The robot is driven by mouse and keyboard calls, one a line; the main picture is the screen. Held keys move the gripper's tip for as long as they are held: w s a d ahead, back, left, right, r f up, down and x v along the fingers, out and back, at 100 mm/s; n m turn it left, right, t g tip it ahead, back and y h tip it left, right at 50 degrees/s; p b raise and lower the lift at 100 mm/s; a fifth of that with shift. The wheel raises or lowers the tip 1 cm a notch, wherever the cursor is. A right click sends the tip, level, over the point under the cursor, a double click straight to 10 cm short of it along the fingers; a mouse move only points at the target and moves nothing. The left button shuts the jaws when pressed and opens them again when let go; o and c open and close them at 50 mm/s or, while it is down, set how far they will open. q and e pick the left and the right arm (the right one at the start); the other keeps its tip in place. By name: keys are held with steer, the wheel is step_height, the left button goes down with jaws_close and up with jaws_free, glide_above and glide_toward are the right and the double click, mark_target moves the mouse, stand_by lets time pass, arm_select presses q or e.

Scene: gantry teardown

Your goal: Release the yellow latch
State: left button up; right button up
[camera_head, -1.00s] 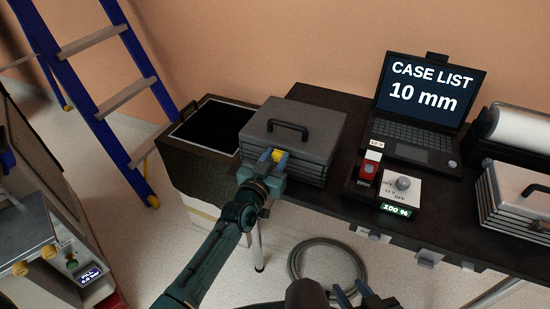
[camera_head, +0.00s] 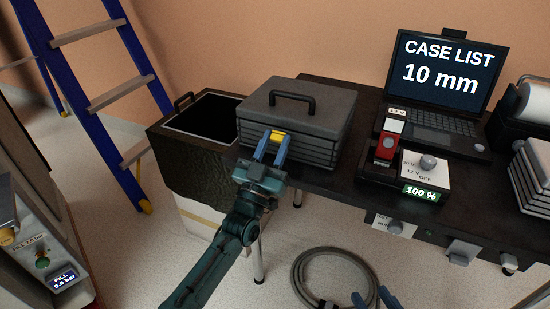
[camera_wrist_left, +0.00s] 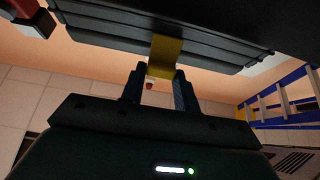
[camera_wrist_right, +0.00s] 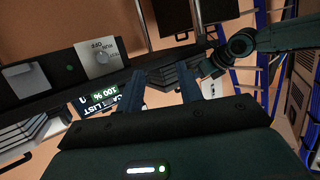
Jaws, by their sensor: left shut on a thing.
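The yellow latch (camera_head: 278,137) is on the front of a grey case (camera_head: 330,103) with a black handle, standing on the dark table. My left gripper (camera_head: 271,145) is at the case front with its two blue fingers around the latch, shut on it. In the left wrist view the yellow latch (camera_wrist_left: 165,52) shows between the fingers (camera_wrist_left: 158,80), below the ribbed case side. My right gripper (camera_head: 376,300) is at the bottom edge of the head view, low in front of the table. In the right wrist view its fingers (camera_wrist_right: 165,95) stand apart with nothing between them.
An open dark bin (camera_head: 205,115) stands left of the case, with a blue ladder (camera_head: 88,80) beyond. A laptop (camera_head: 440,85), a red switch box (camera_head: 386,146) and another grey case (camera_head: 535,170) are on the table to the right. A coiled hose (camera_head: 335,275) lies on the floor.

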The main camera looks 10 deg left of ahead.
arm_select(q)
steer(key=shift+s+f+t+b, duration=0.1)
steer(key=shift+f+t+b, duration=0.25)
steer(key=shift+b, duration=0.45)
arm_select(e)
steer(key=shift+w+a+f+n, duration=0.15)
steer(key=shift+a+f+n, duration=0.15)
steer(key=shift+f, duration=0.45)
steer(key=shift+w+a+f+n, duration=0.1)
steer(key=shift+a+f+n, duration=0.2)
steer(key=shift+f, duration=0.4)
arm_select(q)
steer(key=shift+r, duration=0.1)
steer(key=o, duration=1)
steer(key=v, duration=0.7)
steer(key=shift+s+a, duration=0.1)
steer(key=shift+s, duration=0.05)
arm_select(e)
steer(key=shift+s+d+r, duration=0.1)
steer(key=shift+s+d, duration=0.05)
